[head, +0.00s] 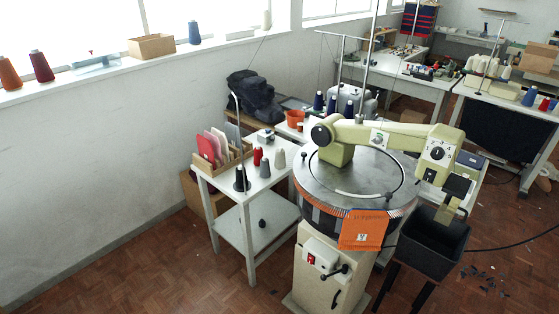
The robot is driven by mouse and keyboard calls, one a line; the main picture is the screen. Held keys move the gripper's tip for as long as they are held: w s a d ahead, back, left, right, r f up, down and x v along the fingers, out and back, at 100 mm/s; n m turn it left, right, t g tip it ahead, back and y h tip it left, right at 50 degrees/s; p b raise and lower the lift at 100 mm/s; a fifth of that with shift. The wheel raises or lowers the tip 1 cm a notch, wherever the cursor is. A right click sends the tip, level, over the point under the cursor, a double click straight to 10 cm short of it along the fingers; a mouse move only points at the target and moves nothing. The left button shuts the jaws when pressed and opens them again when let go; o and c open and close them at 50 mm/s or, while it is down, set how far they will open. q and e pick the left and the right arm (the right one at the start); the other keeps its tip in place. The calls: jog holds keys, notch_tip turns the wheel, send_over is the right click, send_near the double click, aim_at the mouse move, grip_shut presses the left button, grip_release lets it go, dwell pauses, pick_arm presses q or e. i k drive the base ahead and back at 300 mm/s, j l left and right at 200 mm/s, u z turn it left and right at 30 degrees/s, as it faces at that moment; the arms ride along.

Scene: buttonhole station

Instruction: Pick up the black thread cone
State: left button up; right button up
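A black thread cone (241,181) stands upright at the front of the small white side table (222,184), close by a thin curved metal rod. A second small dark object (262,223), perhaps another cone, sits on the table's lower shelf. A grey cone (265,168), a red cone (257,156) and a pale cone (280,158) stand to the right of the black cone. Neither of my grippers is in the head view, so their state and hold cannot be seen.
A wooden rack of coloured cards (214,148) stands behind the black cone. The green buttonhole machine (390,134) on its round table (330,178) is close on the right. A black bin (432,243) stands further right. The floor (150,270) front left is clear.

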aim_at(239, 183)
jog(key=j+z, duration=0.1)
jog(key=z, duration=0.3)
jog(key=i+j+z, duration=0.1)
jog(key=z, duration=0.25)
jog(key=j+z, duration=0.25)
jog(key=z, duration=0.15)
jog(key=j+z, duration=0.3)
jog(key=j, duration=0.25)
jog(key=j+z, duration=0.3)
jog(key=j, duration=0.2)
jog(key=k+j+z, duration=0.1)
jog(key=j, duration=0.45)
jog(key=k+j+z, duration=0.1)
jog(key=j, duration=1.4)
jog(key=i, duration=0.2)
